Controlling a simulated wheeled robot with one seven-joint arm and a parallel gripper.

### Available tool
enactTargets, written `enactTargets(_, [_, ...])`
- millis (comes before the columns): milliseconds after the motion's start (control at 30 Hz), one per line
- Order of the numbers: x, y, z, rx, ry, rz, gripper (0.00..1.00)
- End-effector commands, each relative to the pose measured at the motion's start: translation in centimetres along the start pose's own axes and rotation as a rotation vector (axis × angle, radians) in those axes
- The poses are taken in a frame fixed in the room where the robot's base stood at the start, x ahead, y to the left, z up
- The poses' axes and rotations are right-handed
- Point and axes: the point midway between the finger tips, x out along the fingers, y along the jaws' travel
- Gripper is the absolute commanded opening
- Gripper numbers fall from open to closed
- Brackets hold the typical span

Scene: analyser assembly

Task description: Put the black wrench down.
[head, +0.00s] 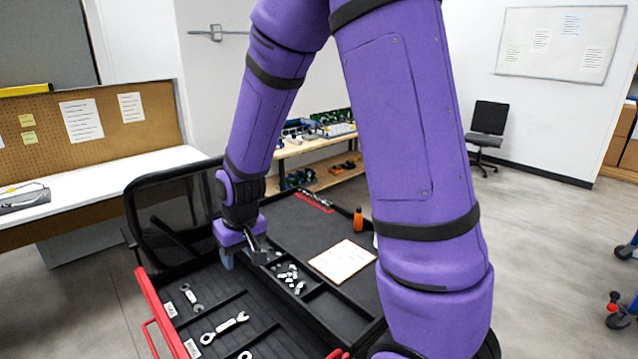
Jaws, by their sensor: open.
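My gripper (243,260) is open and points down over the far part of the open drawer (258,310) of a tool cart. I cannot make out a black wrench for certain; the dark shapes by the fingers blend with the dark drawer. Two silver wrenches lie in the drawer's labelled sections, one at the left (190,297) and a larger one (225,327) nearer. Part of another silver piece shows at the bottom edge. The fingertips and what lies below them are partly hidden.
The cart's dark top holds a clipboard sheet (342,262), an orange bottle (358,220) and a red tool strip (314,201). A black mesh chair (170,205) stands close at the left. A white bench (110,178) lies beyond.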

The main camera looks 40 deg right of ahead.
Motion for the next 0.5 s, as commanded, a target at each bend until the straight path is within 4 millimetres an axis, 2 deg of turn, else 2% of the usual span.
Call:
enactTargets(33, [-2.0,0.1,0.1,0.000,0.020,-0.001,0.53])
enactTargets(100, [-4.4,0.2,0.6,-0.001,0.038,-0.001,0.53])
enactTargets(267, [-9.6,0.5,2.1,-0.003,0.080,0.000,0.53])
enactTargets(500, [-16.4,1.0,5.6,-0.005,0.141,0.006,0.53])
